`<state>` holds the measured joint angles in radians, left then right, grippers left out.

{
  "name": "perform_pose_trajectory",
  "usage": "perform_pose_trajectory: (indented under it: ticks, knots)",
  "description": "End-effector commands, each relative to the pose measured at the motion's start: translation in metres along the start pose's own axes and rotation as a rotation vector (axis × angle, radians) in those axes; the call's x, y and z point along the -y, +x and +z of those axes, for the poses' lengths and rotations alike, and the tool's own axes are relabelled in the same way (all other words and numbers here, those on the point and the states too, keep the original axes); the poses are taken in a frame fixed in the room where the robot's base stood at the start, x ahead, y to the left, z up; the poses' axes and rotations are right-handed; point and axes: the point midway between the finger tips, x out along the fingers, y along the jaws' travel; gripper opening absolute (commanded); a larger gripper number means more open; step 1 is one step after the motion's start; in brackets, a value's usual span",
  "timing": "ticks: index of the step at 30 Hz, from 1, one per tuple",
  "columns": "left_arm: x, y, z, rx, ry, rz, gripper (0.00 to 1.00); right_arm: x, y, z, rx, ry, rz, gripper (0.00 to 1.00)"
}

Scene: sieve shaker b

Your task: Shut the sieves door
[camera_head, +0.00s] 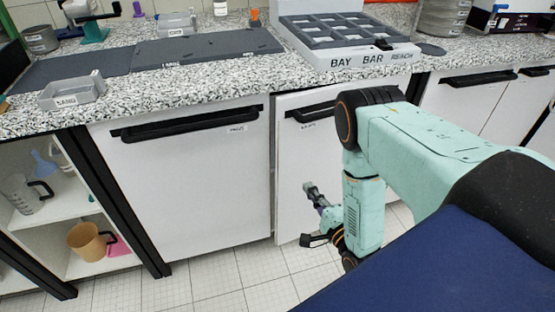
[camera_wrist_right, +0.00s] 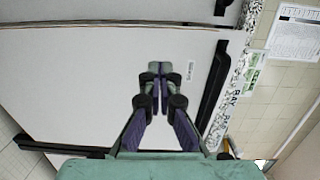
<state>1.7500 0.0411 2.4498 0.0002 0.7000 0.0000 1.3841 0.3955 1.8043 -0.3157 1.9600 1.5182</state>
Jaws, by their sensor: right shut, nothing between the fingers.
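The sieves door (camera_head: 290,170) is a white cabinet door under the counter, with a black bar handle (camera_head: 312,112) and a small label too blurred to read surely. It seems to stand slightly proud of the door to its left. Its face also fills much of the right wrist view (camera_wrist_right: 80,80), with its side edge showing. My right gripper (camera_head: 316,212) is in front of the door face, below the handle. In the wrist view its fingers (camera_wrist_right: 154,70) are together and empty beside the label; I cannot tell whether they touch the door. My left gripper is out of view.
A closed-looking white door (camera_head: 190,185) with a black handle is on the left. Open shelves (camera_head: 70,210) with a jug and mug are further left. The speckled counter (camera_head: 215,75) above holds a compartment tray (camera_head: 375,60) and a small bin (camera_head: 72,93). Tiled floor lies below.

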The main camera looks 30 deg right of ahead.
Motion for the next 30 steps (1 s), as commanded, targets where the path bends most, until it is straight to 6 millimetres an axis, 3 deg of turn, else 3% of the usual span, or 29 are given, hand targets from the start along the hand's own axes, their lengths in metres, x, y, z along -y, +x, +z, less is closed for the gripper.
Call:
perform_pose_trajectory:
  ticks: [7, 21, 30]
  knots:
    - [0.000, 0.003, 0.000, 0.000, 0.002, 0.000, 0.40, 0.004, 0.015, -0.011, -0.021, -0.003, -0.023, 0.00]
    - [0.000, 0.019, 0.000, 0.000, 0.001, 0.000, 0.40, 0.005, 0.101, -0.012, -0.018, -0.002, -0.023, 0.00]
    - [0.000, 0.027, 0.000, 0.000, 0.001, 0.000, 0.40, 0.006, 0.135, -0.009, -0.016, -0.002, -0.021, 0.00]
